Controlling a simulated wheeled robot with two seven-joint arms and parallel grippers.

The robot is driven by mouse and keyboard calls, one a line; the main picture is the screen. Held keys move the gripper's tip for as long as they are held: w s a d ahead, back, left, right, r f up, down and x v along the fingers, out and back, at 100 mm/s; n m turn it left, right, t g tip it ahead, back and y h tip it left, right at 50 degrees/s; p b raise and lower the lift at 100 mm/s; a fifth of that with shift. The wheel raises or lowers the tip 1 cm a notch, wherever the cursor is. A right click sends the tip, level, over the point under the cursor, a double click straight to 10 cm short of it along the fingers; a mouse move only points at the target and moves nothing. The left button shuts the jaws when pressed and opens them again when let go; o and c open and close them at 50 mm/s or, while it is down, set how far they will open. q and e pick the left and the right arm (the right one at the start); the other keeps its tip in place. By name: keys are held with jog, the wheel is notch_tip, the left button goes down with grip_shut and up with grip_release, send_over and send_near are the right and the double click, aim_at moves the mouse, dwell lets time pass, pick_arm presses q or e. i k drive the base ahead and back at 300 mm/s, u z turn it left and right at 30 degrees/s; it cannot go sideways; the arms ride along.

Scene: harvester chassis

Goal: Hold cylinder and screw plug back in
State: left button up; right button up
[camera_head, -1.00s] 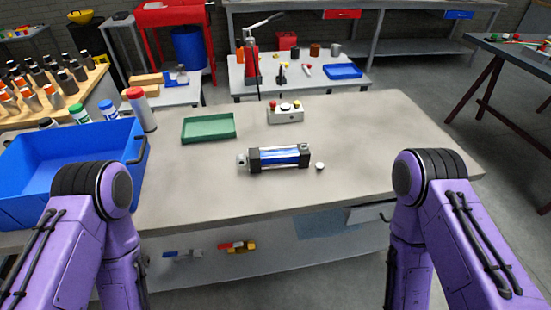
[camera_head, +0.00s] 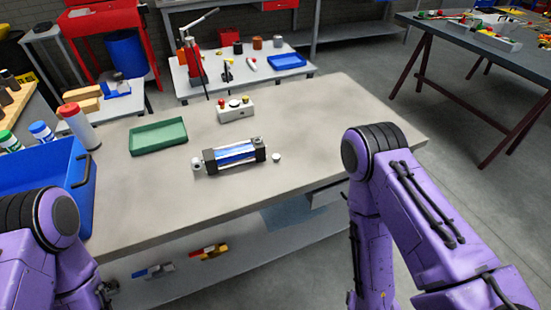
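The cylinder (camera_head: 235,155), with a blue barrel and dark end blocks, lies on its side on the grey workbench. A silver fitting (camera_head: 197,164) sticks out at its left end. A small round pale piece, likely the plug (camera_head: 276,156), lies on the bench just right of the cylinder, apart from it. My purple arms hang bent at the lower left and right, at the bench's near side. Neither gripper's fingers show; nothing touches the cylinder or the plug.
A green tray (camera_head: 158,137) and a button box (camera_head: 236,110) sit behind the cylinder. A blue bin (camera_head: 45,185) and capped bottles (camera_head: 78,127) stand at the left. The bench's right part is clear. Handled items (camera_head: 209,252) lie on the lower shelf.

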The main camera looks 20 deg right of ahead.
aim_at(256, 149)
jog(key=u, duration=1.8)
jog(key=k, duration=0.5)
jog(key=z, duration=1.1)
